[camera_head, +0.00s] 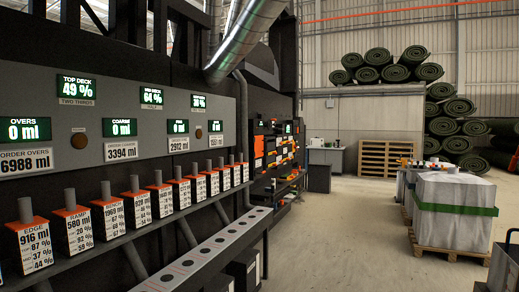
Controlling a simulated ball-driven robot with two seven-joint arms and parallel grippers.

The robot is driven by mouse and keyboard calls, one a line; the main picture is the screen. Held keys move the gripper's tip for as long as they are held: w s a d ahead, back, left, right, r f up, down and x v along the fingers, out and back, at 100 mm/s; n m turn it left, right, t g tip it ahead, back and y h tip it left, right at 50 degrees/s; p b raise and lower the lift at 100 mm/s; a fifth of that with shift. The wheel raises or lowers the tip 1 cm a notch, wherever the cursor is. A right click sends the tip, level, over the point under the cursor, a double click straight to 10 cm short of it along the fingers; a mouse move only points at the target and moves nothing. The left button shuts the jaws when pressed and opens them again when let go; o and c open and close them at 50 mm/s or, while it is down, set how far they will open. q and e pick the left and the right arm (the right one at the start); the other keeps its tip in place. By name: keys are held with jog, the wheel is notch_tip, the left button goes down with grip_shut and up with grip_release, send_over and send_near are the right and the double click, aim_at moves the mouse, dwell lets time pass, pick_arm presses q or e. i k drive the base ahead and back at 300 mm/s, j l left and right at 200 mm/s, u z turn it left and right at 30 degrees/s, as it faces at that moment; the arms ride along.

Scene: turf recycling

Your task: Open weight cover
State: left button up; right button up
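I cannot pick out a weight cover for certain in the head view. On the left, a long grey panel (88,158) carries green-lit displays, among them one reading TOP DECK 49 % (77,88). Below it, a row of white labelled boxes with orange tops and grey posts stands on a dark rail; the nearest is labelled EDGE (38,245). Neither of my grippers is in view.
A grey bench top with round holes (205,253) runs along the left below the boxes. The concrete floor (345,235) is clear in the middle. A wrapped bale with a green strap (455,190) stands on a pallet at right. Rolled turf (385,68) is stacked behind.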

aim_at(258, 141)
jog(key=i+z, duration=0.25)
jog(key=i, duration=0.7)
jog(key=i+l, duration=0.1)
jog(key=i, duration=2.4)
jog(key=i+l, duration=0.15)
jog(key=i, duration=2.35)
jog(key=i+l+u, duration=0.1)
jog(key=i+u, duration=0.2)
jog(key=i, duration=0.15)
jog(key=i+l+u, duration=0.6)
jog(key=i, duration=0.2)
